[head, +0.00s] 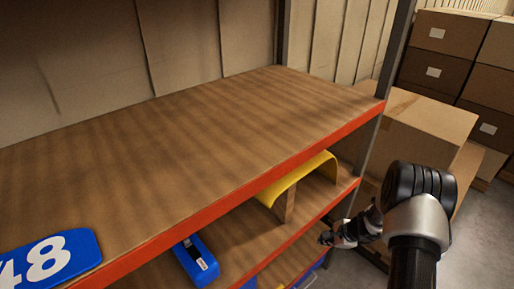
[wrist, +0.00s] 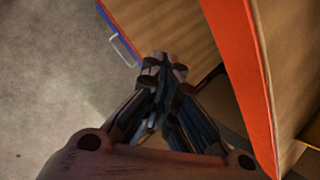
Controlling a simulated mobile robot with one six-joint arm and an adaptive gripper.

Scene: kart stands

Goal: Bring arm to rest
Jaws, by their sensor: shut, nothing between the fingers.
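My gripper (head: 328,238) shows at the lower right of the head view, at the end of my arm, in front of the rack's right end near the lower shelves. In the wrist view my gripper (wrist: 165,62) points away from the camera, with its fingertips together and nothing between them. The orange-edged shelf (wrist: 250,75) runs along the right of the wrist view. Whether the gripper touches the rack cannot be told.
The wooden top shelf (head: 190,130) is mostly bare, with a blue number plate (head: 50,262) at its left front. Below are a yellow curved piece (head: 300,176) and a blue object (head: 196,262). Cardboard boxes (head: 415,125) stand right of the rack. Grey floor (wrist: 50,70) is open at left.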

